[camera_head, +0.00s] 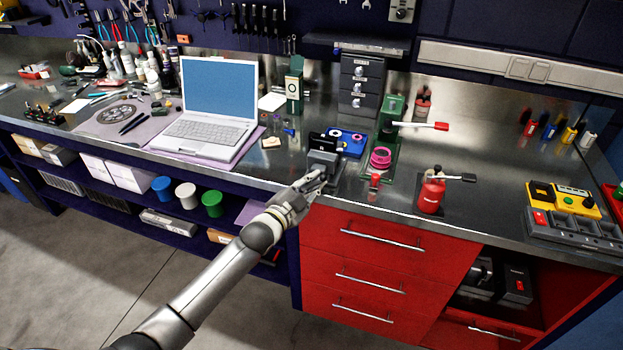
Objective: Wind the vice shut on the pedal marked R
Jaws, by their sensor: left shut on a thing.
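The grey vice (322,158) stands at the bench's front edge, right of the laptop. A dark block-like piece (323,142) sits at the top of the vice; it may be the pedal, but no R mark can be read and I cannot tell how closely the jaws meet it. My left gripper (314,181) is at the front of the vice, shut on what appears to be its handle, which the fingers mostly hide. My right gripper is out of view.
The laptop (210,105) stands left of the vice. A blue tray (353,147) lies just behind it. A green press-like device (392,120) with a red-tipped lever and a red bottle-like device (430,194) stand to the right. Red drawers (380,262) are below.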

